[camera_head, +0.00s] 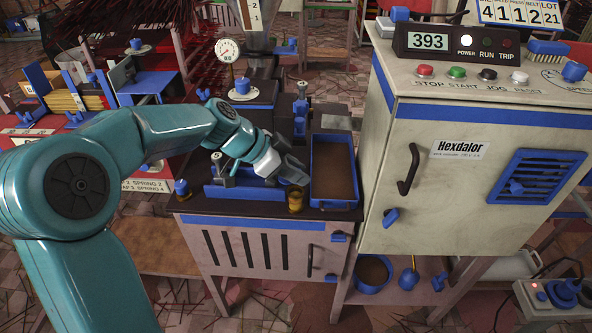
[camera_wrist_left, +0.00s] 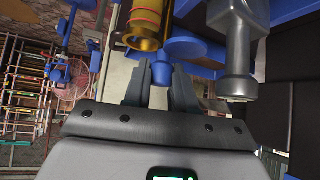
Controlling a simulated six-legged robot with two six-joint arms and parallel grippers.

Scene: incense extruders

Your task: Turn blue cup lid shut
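My left gripper (camera_head: 292,170) reaches over the low cabinet top, its dark fingers just above and behind a small brass cup (camera_head: 295,200). A blue knob-like piece (camera_wrist_left: 161,71) shows between the two fingertips of the gripper (camera_wrist_left: 160,85), in front of a flat blue part (camera_wrist_left: 192,48). I cannot tell whether this is the cup's lid or whether the fingers touch it. My right gripper is in neither view.
A blue-rimmed tray (camera_head: 335,204) lies right of the gripper. A grey metal cylinder (camera_wrist_left: 236,60) hangs close on the right in the wrist view. The tall Hexdalor cabinet (camera_head: 455,190) blocks the right side. A small blue-topped jar (camera_head: 182,188) stands at left.

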